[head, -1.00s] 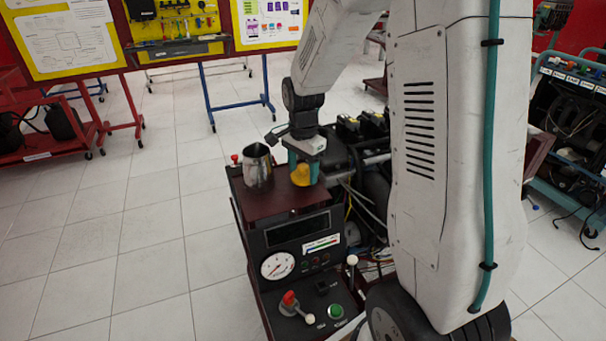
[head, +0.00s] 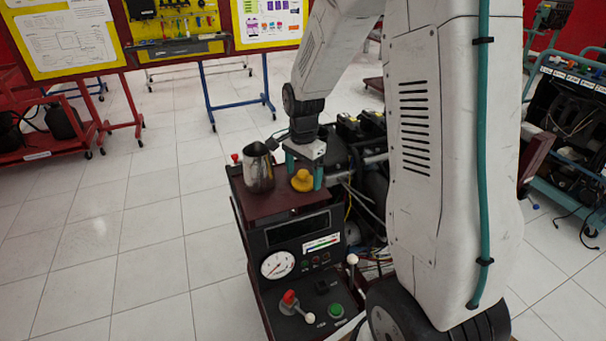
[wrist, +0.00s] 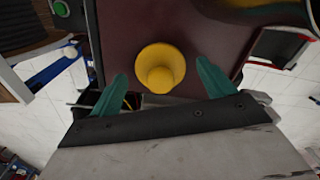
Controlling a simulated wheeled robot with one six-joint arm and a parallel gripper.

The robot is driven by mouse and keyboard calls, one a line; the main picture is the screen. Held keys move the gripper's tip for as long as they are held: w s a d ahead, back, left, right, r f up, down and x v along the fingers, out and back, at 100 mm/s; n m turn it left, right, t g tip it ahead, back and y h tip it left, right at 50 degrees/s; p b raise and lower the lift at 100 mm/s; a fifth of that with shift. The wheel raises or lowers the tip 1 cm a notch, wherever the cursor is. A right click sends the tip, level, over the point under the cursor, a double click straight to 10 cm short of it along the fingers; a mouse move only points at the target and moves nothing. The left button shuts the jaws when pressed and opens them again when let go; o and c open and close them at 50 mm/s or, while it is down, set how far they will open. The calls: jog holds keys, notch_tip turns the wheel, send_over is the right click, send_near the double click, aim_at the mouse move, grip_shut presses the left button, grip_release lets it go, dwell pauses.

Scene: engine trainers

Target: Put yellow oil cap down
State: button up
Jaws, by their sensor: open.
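The yellow oil cap (head: 302,181) rests on the dark red top plate (head: 270,206) of the engine trainer's control stand. In the wrist view the cap (wrist: 160,69) sits between the two teal fingers, with a gap on each side. My gripper (head: 304,180) is open above and around the cap. In the wrist view the fingers of my gripper (wrist: 161,80) are spread wide and touch nothing that I can see.
A metal jug (head: 258,168) stands on the same plate, left of the cap. The engine with cables (head: 368,165) is close on the right. Below the plate is a control panel with a gauge (head: 278,265). Open tiled floor lies to the left.

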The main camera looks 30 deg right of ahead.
aim_at(303, 172)
notch_tip(303, 172, up, 11)
jog(key=s+a+r+n, duration=0.3)
jog(key=s+r+n, duration=0.1)
jog(key=s, duration=0.2)
jog(key=s+a+r+n, duration=0.3)
jog(key=s+a, duration=0.1)
jog(key=s, duration=0.2)
jog(key=s+a+n+t, duration=0.1)
jog(key=s+a+n, duration=0.2)
jog(key=s+n, duration=0.5)
jog(key=s, duration=0.6)
jog(key=shift+s+a+n, duration=0.3)
jog(key=shift+a+n, duration=0.1)
jog(key=shift+r, duration=0.1)
